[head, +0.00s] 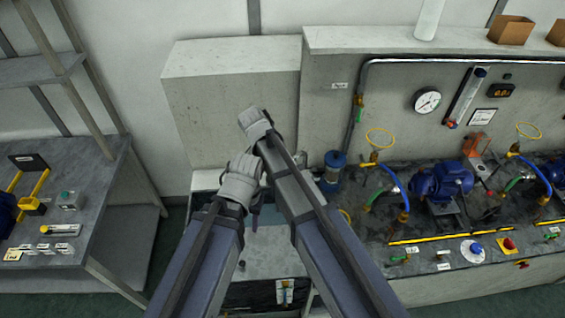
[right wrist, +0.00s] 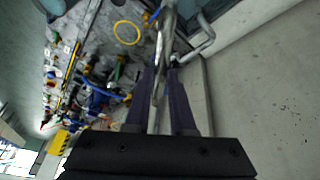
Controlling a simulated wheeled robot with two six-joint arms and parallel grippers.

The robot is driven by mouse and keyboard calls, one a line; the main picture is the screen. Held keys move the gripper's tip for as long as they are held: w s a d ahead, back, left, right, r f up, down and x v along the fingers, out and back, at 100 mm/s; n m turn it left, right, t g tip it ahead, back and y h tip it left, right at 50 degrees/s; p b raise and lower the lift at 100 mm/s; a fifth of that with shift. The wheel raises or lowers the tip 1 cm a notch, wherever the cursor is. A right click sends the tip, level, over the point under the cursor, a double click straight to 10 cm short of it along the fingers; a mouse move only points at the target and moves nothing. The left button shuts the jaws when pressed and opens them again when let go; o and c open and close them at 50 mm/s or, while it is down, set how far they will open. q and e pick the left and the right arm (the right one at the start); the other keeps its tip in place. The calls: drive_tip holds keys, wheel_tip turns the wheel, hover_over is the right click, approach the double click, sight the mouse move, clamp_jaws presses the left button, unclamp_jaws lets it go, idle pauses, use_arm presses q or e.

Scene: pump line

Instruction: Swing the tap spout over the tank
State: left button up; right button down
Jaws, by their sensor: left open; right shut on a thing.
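In the right wrist view, my right gripper (right wrist: 164,75) has its two dark fingers shut on the shiny metal tap spout (right wrist: 157,92). A bent metal pipe shows beside the spout. In the head view, my right arm reaches up across the middle, and its wrist hides its fingers and the spout. My left gripper (head: 255,213) points down beside that arm, over a grey surface. Only a sliver of its dark fingers shows; they are open, and I see nothing held. The tank cannot be made out clearly; my two forearms cover much of the area below the wall block.
A pump bench with a blue pump (head: 443,181), yellow ring handles (head: 380,138), hoses and a round gauge (head: 427,100) lies to the right. A blue cylinder (head: 334,168) stands close to my right arm. A grey workbench (head: 95,215) is at left, with floor between.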

use_arm(q)
drive_tip(key=shift+w+a, duration=0.2)
use_arm(e)
drive_tip(key=shift+w+a+m, duration=0.35)
drive_tip(key=shift+w+m, duration=0.2)
drive_tip(key=shift+m, duration=0.15)
drive_tip(key=c, duration=0.8)
unclamp_jaws()
drive_tip(key=shift+w, duration=0.1)
drive_tip(key=shift+o, duration=0.2)
